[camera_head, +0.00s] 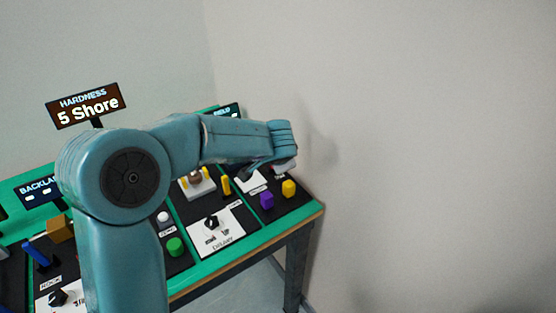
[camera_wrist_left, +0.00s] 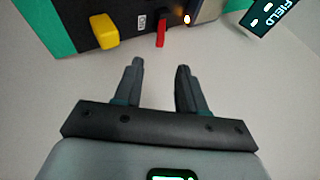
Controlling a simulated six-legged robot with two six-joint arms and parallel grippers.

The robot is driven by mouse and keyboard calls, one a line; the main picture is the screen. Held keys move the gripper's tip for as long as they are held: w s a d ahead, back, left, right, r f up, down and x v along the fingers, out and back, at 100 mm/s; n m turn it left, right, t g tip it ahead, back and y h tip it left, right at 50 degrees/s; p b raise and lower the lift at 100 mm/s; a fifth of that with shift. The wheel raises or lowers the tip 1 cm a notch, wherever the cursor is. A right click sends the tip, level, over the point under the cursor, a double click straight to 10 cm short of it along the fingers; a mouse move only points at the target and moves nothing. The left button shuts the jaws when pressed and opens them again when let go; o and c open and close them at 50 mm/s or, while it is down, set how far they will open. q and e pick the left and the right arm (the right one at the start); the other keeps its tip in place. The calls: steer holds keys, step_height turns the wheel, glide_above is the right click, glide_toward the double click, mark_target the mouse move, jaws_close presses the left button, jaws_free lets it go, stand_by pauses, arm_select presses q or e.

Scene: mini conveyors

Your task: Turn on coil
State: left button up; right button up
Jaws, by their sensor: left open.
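My left arm reaches across the bench in the head view, and its wrist end hangs over the far right station. The left gripper (camera_wrist_left: 160,65) is open and empty in the wrist view. Its two fingers point toward a dark panel at the top of that view. A small red lever (camera_wrist_left: 161,32) stands on this panel just beyond the fingertips, apart from them. A lit point (camera_wrist_left: 187,19) is right of the lever. A sign reading FIELD (camera_wrist_left: 268,16) is at the upper right; it also shows in the head view (camera_head: 229,112). I cannot identify the coil with certainty.
A yellow block (camera_wrist_left: 105,31) sits left of the lever. A dial panel (camera_head: 216,232) and green knob (camera_head: 175,246) are nearer. Bare wall lies right.

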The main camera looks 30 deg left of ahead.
arm_select(q)
steer(key=p+x, duration=0.1)
steer(key=x, duration=0.9)
steer(key=shift+a+f, duration=0.1)
steer(key=shift+f, duration=0.1)
steer(key=shift+w, duration=0.1)
jaws_close()
